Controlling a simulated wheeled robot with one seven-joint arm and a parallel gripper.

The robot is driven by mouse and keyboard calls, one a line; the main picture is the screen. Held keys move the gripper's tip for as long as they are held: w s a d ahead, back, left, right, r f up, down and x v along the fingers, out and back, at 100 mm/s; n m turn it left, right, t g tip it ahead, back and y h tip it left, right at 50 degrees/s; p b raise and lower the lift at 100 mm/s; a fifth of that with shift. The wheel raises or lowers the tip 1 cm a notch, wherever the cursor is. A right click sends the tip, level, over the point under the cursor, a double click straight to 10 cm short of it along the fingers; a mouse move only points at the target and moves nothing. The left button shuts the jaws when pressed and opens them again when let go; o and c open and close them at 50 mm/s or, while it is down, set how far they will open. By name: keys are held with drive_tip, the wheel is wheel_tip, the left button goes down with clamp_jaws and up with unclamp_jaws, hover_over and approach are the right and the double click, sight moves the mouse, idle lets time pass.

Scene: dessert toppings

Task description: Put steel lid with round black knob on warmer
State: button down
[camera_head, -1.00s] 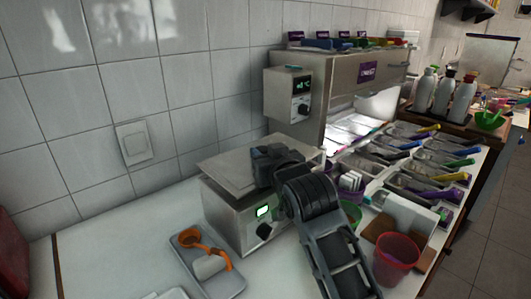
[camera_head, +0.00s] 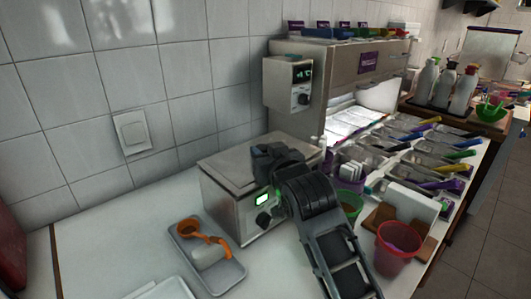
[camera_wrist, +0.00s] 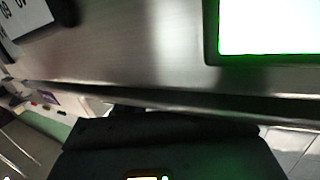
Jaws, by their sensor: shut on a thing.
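The steel warmer (camera_head: 235,212) is a box on the white counter, with a lit green display and a black dial on its front. A flat steel lid (camera_head: 226,162) lies over its top, roughly level; I cannot tell whether it is fully seated. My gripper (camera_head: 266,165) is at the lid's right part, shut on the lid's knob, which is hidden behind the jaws. In the wrist view, the dark gripper body (camera_wrist: 170,150) fills the bottom, and the warmer's front panel (camera_wrist: 150,45) with its bright display is very close.
A grey tray (camera_head: 232,278) with an orange scoop and a white cylinder lies in front of the warmer. Right of my arm are a green cup (camera_head: 350,202), a red bucket (camera_head: 397,250) and several topping bins. A steel dispenser cabinet (camera_head: 345,65) stands behind.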

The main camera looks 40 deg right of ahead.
drive_tip(key=shift+f, duration=0.15)
drive_tip(key=c, duration=0.6)
unclamp_jaws()
drive_tip(key=shift+f, duration=0.1)
drive_tip(key=shift+r+p, duration=3.1)
drive_tip(key=shift+r, duration=0.55)
drive_tip(key=shift+s+f, duration=0.1)
